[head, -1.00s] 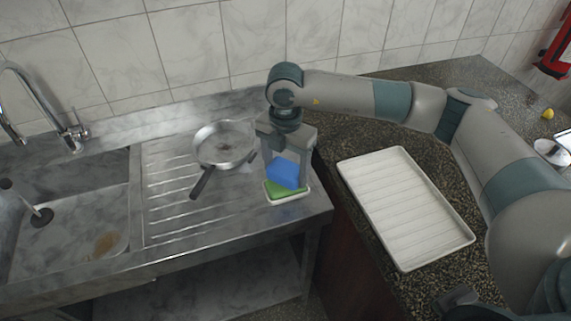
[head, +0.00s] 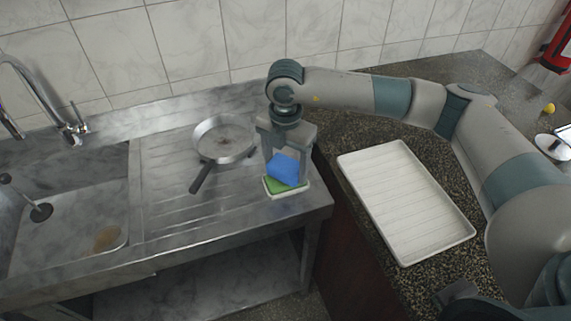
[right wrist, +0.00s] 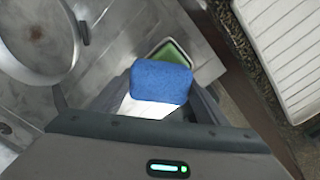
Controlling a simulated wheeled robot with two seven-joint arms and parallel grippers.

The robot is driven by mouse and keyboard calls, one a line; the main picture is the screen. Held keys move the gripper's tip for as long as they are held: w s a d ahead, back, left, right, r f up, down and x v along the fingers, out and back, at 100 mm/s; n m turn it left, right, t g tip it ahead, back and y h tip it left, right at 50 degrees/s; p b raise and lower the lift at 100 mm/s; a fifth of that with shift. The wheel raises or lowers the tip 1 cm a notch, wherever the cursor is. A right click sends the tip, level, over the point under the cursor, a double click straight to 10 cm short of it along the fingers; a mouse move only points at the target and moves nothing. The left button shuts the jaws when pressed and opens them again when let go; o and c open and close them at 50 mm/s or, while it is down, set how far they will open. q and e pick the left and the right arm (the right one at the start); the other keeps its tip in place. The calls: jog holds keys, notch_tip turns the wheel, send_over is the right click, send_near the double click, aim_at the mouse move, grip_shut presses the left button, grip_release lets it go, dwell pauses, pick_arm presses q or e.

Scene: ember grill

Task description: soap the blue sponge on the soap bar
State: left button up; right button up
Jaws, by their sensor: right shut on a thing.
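My right gripper (head: 284,168) is shut on the blue sponge (head: 284,170), which is slightly tilted. The sponge is directly over the green soap bar (head: 273,187), which lies in a small white dish (head: 289,194) near the right front corner of the metal drainboard. The sponge hides part of the soap; I cannot tell for sure whether they touch. In the right wrist view the blue sponge (right wrist: 161,82) covers the near part of the green soap (right wrist: 173,54). My left gripper is not clearly in view.
A frying pan (head: 223,138) lies on the drainboard left of the sponge, its dark handle pointing to the front. A white ribbed tray (head: 405,204) lies on the dark counter at right. The sink basin (head: 70,215) with its tap is at far left.

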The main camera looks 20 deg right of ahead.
aim_at(286, 164)
jog(key=shift+f+b, duration=0.45)
jog(key=shift+f, duration=0.05)
dwell(0.5)
jog(key=shift+s+f+b, duration=0.1)
jog(key=shift+f+b, duration=0.05)
jog(key=shift+b, duration=0.15)
dwell(2.0)
jog(key=shift+r+p, duration=1.45)
jog(key=shift+r, duration=2.15)
